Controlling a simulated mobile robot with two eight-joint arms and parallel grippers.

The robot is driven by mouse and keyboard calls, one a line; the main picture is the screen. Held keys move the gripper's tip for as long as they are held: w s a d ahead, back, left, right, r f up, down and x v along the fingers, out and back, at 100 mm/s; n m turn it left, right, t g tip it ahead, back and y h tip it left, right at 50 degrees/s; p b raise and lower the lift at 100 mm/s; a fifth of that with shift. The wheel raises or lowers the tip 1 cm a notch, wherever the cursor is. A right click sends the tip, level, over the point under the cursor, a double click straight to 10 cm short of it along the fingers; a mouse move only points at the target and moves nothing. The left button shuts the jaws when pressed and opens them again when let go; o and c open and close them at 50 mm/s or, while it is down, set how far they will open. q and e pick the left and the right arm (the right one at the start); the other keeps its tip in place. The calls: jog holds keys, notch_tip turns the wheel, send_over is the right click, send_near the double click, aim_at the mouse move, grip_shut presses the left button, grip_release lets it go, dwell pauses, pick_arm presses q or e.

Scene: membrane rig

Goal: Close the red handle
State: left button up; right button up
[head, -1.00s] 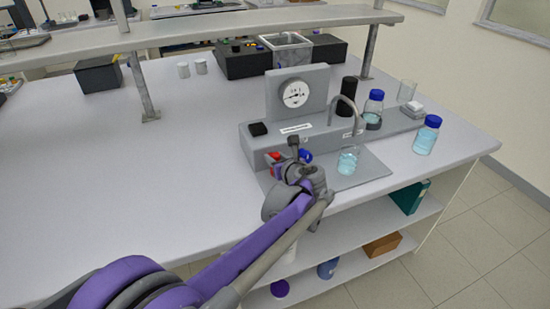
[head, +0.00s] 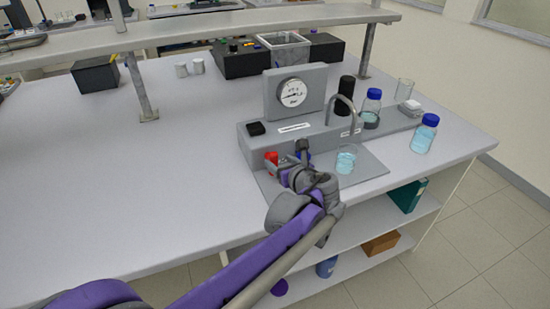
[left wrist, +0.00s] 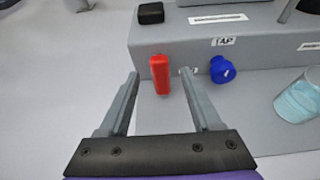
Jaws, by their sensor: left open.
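The red handle (left wrist: 160,75) sits on the front face of the grey rig (left wrist: 185,40) in the left wrist view, standing roughly upright. In the head view the red handle (head: 271,158) shows partly, beside my left gripper (head: 288,160). My left gripper (left wrist: 160,82) is open, and from the wrist camera the red handle appears between its two fingertips. I cannot tell whether either finger touches it. A blue knob (left wrist: 222,70) is just right of the right finger, under a TAP label. My right gripper is not in view.
A beaker of blue liquid (head: 346,159) stands under the curved spout, right of my gripper. A gauge (head: 292,93) rises behind the rig. Blue-capped bottles (head: 424,134) stand at the right. The bench (head: 180,165) to the left is clear.

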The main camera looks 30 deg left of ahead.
pick_arm(q)
jog(key=v, duration=0.5)
jog(key=shift+d, duration=0.1)
jog(key=s+a+f+n+g+h+p, duration=0.1)
jog(key=s+f+n+g+h+p, duration=0.3)
jog(key=s+n, duration=0.85)
jog(key=s+d+f+n+h+p, duration=0.1)
jog(key=s+d+f+n+h, duration=0.2)
jog(key=s+n, duration=0.3)
jog(key=s+d+f+n+h+p, duration=0.2)
jog(key=s+d+f+n+h, duration=0.1)
jog(key=s+n, duration=0.3)
jog(key=shift+d+n+t, duration=0.25)
jog(key=shift+n+t, duration=0.05)
jog(key=shift+n, duration=0.55)
